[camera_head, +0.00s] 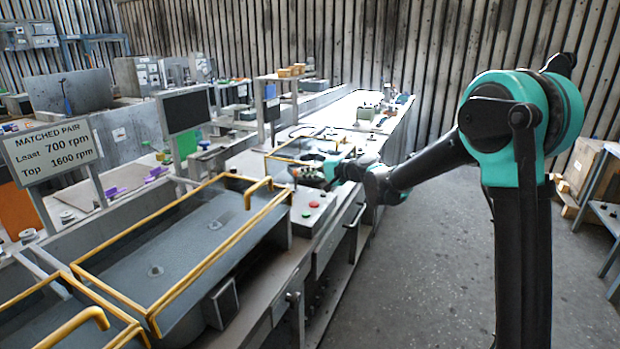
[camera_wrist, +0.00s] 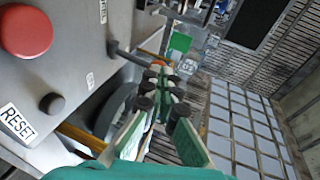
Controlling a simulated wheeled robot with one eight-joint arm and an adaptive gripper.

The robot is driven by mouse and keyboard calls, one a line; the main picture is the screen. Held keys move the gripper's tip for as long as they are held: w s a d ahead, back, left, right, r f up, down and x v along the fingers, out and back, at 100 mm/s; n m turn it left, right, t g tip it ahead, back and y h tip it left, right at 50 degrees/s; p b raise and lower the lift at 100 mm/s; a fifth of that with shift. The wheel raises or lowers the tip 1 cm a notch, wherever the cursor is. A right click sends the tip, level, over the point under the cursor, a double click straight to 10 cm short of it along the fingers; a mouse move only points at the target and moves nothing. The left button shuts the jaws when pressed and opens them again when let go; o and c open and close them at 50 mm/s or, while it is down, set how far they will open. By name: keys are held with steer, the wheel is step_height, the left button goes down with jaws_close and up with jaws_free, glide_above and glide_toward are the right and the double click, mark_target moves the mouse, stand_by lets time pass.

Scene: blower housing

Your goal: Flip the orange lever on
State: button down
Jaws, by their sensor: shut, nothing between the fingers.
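My gripper (camera_wrist: 166,82) is shut and empty, its green fingers and dark pads in the middle of the wrist view. In the head view my gripper (camera_head: 312,170) is low over the far end of a bench-side control panel (camera_head: 312,208). In the wrist view the panel (camera_wrist: 70,60) lies left of the fingers. A short grey lever-like rod (camera_wrist: 126,54) sticks out from its edge, close to the fingers but seemingly apart from them.
The panel carries a red button (camera_wrist: 26,30), a dark knob (camera_wrist: 52,103) and a RESET label (camera_wrist: 17,124). Yellow rails (camera_head: 215,250) border the metal trough beside the panel. A speed sign (camera_head: 52,150) stands at the left.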

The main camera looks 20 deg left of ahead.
mark_target(295, 171)
steer(key=a+h, duration=0.2)
steer(key=h, duration=0.1)
steer(key=a+r+h, duration=0.1)
steer(key=shift+w+a+n+g+h, duration=0.15)
steer(key=shift+a+n+g+h, duration=0.15)
steer(key=shift+a+g, duration=0.1)
steer(key=shift+d, duration=0.1)
steer(key=shift+r, duration=0.1)
steer(key=shift+r, duration=0.7)
steer(key=a+r+v, duration=0.1)
steer(key=v, duration=1.3)
steer(key=shift+a, duration=0.15)
steer(key=shift+r, duration=0.1)
